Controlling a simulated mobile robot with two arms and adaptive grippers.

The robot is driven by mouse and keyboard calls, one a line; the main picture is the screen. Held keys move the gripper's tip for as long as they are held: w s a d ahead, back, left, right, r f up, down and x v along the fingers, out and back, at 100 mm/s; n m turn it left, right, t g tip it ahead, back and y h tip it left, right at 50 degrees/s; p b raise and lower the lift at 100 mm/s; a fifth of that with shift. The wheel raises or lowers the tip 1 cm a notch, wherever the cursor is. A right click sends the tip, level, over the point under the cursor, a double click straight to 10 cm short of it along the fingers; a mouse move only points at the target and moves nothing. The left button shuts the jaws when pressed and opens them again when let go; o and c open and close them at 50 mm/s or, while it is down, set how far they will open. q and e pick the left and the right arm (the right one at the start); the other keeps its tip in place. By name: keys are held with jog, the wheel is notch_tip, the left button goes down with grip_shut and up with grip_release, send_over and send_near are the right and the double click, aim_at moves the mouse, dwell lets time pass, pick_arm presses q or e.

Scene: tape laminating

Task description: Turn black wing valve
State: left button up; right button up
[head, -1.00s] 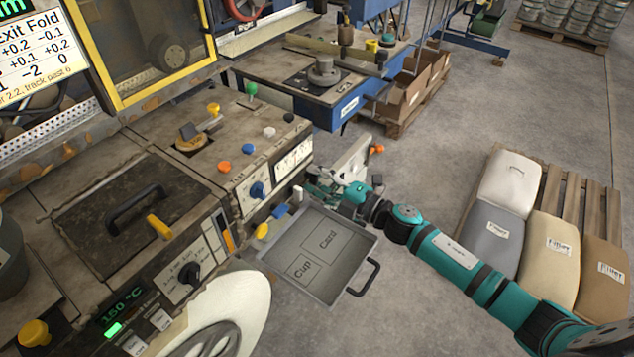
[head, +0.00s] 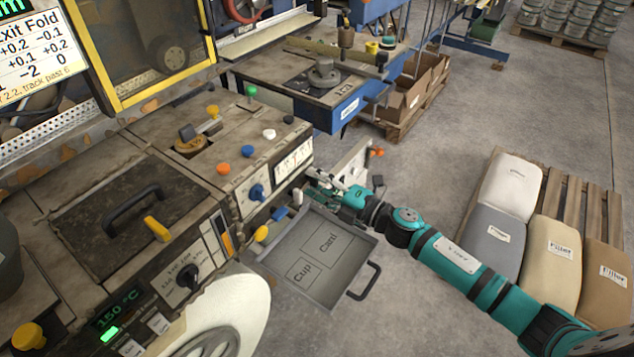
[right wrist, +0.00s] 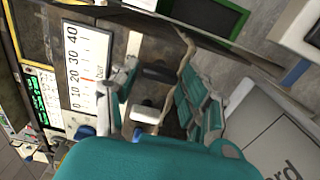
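My right gripper (head: 316,190) is at the right front edge of the machine, beside the pressure gauge panel (head: 294,158). In the right wrist view its fingers (right wrist: 163,100) stand apart. A dark bar (right wrist: 158,75) shows between them and may be the black wing valve; I cannot tell whether a finger touches it. In the head view the gripper hides that spot. A white handle (head: 297,196), a blue handle (head: 280,212) and a yellow handle (head: 261,233) lie in a row towards the front left of the gripper. My left gripper is out of view.
A grey tray (head: 345,292) marked Card and Cup is below the gripper. A blue wing knob (head: 257,191) and a black rotary knob (head: 187,276) are on the machine's front. A pallet with sacks (head: 510,185) stands at the right; open floor lies between.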

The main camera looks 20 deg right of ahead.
jog(key=shift+o, duration=1)
jog(key=v, duration=1.2)
jog(key=shift+d, duration=0.15)
